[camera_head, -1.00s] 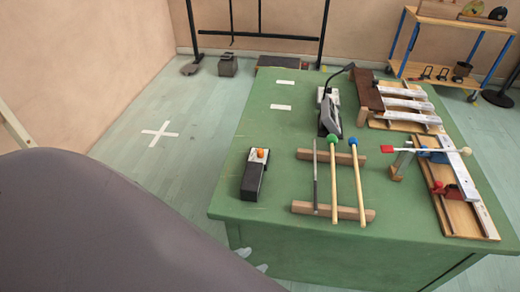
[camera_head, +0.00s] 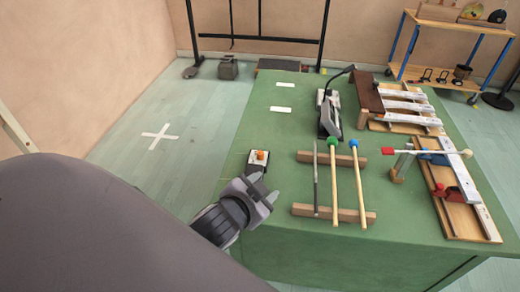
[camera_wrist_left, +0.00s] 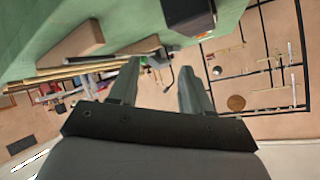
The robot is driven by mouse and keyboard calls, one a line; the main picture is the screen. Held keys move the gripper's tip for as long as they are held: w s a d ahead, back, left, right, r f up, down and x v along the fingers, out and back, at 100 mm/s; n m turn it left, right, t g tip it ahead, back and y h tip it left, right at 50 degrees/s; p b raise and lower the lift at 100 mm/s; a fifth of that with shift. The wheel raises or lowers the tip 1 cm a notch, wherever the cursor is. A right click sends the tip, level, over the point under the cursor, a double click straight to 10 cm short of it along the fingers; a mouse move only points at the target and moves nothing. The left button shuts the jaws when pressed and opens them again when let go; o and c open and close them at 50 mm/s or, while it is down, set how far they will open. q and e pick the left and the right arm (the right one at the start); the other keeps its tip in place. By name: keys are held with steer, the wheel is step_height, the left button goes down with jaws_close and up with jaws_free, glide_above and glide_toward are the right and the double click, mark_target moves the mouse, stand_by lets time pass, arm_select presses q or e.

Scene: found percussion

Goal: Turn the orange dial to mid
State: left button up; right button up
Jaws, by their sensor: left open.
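The orange dial (camera_head: 261,155) sits on the white top plate of a small black box (camera_head: 253,167) at the left part of the green table. The dial's pointer setting is too small to read. My left gripper (camera_head: 266,189) is open and empty, just in front of the dial, and hides the near part of the box. In the left wrist view the two fingers (camera_wrist_left: 160,85) are spread with nothing between them. My right gripper is not in view.
Mallets (camera_head: 336,185) lie across wooden rests (camera_head: 340,214) to the right of the box. A grey device with a black arm (camera_head: 329,112) stands behind. Metal-bar boards line the table's right side. The green table (camera_head: 225,140) is bare around the box's left and back.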

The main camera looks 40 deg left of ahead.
arm_select(q)
steer(key=w+d+r+m+t+h, duration=0.25)
steer(key=w+r+m+t, duration=0.2)
steer(key=w+r, duration=0.25)
steer(key=w+d+r+m+t+h, duration=0.2)
steer(key=w+d+r+m+h, duration=0.4)
steer(key=d+m+h, duration=0.5)
steer(key=m+g+y, duration=1.1)
steer(key=m+g, duration=0.4)
steer(key=g, duration=0.3)
glide_above(260, 153)
steer(key=f, duration=1)
steer(key=shift+d, duration=0.2)
steer(key=shift+a+g, duration=0.25)
steer(key=shift+a, duration=0.05)
step_height(260, 153, down, 7)
steer(key=shift+d+r, duration=0.1)
